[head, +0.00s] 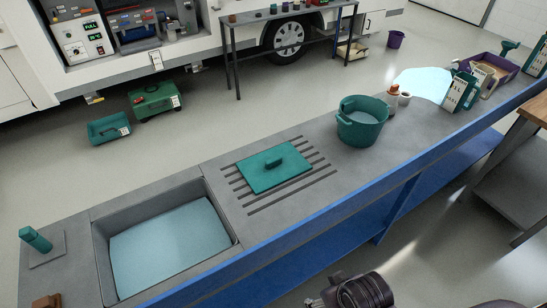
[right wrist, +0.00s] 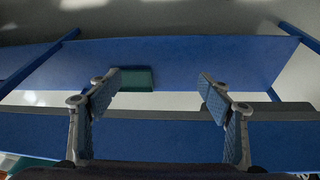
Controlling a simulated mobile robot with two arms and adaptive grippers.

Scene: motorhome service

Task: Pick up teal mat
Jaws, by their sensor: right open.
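The teal mat (head: 273,167) lies flat on the grey counter, over dark drainage grooves right of the sink. It is a square slab with a raised grip on top. My right gripper (right wrist: 158,92) is open and empty in the right wrist view, facing blue bench surfaces. A teal patch (right wrist: 138,79) shows beyond its left finger there; I cannot tell what it belongs to. In the head view a dark part of my arm shows at the bottom edge, in front of the bench and away from the mat. My left gripper is not in view.
A sink (head: 170,245) with pale water is left of the mat. A teal bucket (head: 361,121) stands to its right, with a bottle (head: 392,99) beyond. A blue rail (head: 330,220) runs along the counter's front edge. The counter around the mat is clear.

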